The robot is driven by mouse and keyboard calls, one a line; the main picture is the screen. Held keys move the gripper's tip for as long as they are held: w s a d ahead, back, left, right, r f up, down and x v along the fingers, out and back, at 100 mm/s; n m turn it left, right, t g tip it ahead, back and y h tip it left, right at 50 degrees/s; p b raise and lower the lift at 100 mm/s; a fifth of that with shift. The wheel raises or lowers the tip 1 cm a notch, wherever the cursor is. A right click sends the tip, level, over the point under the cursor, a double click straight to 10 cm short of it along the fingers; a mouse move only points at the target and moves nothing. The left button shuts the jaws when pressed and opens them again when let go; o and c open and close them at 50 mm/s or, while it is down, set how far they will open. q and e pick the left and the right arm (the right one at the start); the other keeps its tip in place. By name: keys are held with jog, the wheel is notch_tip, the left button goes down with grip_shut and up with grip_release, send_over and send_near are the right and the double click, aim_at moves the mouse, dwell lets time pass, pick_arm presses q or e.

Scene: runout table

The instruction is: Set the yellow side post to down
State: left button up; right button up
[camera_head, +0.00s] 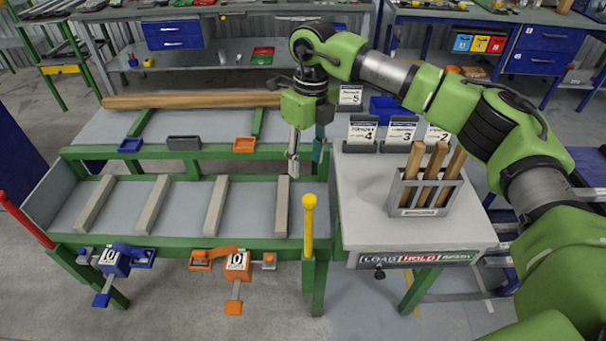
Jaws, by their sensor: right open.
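The yellow side post (309,226) stands upright at the front right corner of the green-framed runout table (180,240), its knob end on top. My right gripper (293,165) hangs from the green arm, pointing down, behind and above the post and slightly to its left. It is open and holds nothing; a gap to the post shows. My left gripper does not show.
A red post (25,219) leans at the table's left end. Blue (115,262) and orange (236,264) clamps sit on the front rail. A side table (365,215) bears a grey holder (427,196) with wooden sticks and numbered cards (402,131). A wooden beam (190,99) lies behind.

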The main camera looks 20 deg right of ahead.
jog(key=d, duration=0.1)
jog(key=p, duration=0.4)
send_near(310, 198)
jog(key=shift+h, duration=0.3)
jog(key=f, duration=0.7)
jog(key=shift+s+a, duration=0.2)
jog(key=shift+a, duration=0.15)
jog(key=shift+f+p, duration=0.3)
jog(key=shift+f, duration=0.45)
grip_shut()
